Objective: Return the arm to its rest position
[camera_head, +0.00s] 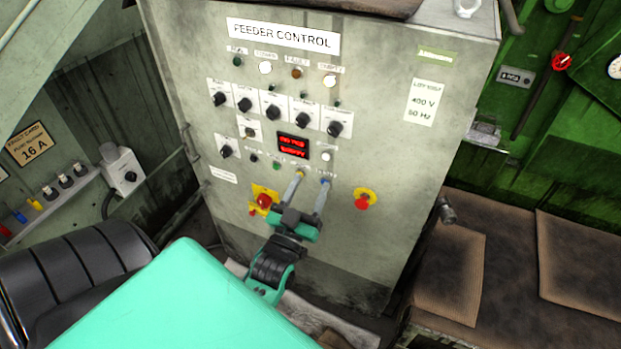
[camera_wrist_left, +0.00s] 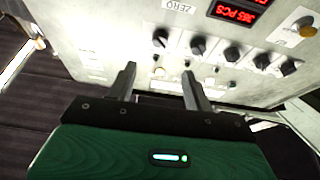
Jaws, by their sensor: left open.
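My left gripper (camera_head: 312,180) is open and empty, in front of the lower middle of the grey feeder control cabinet (camera_head: 390,160). Its two grey fingers are spread apart. In the left wrist view the open fingers (camera_wrist_left: 158,70) point toward the panel face (camera_wrist_left: 110,35), with nothing between them. I cannot tell the exact gap to the panel. My left arm reaches in from below and hides the cabinet's lower part. My right gripper is not in view.
The panel carries black knobs (camera_head: 273,112), a red display (camera_head: 293,146), and red mushroom buttons left (camera_head: 264,201) and right (camera_head: 362,202) of the gripper. A black seat (camera_head: 70,275) stands at lower left. A brown padded surface (camera_head: 550,260) lies right.

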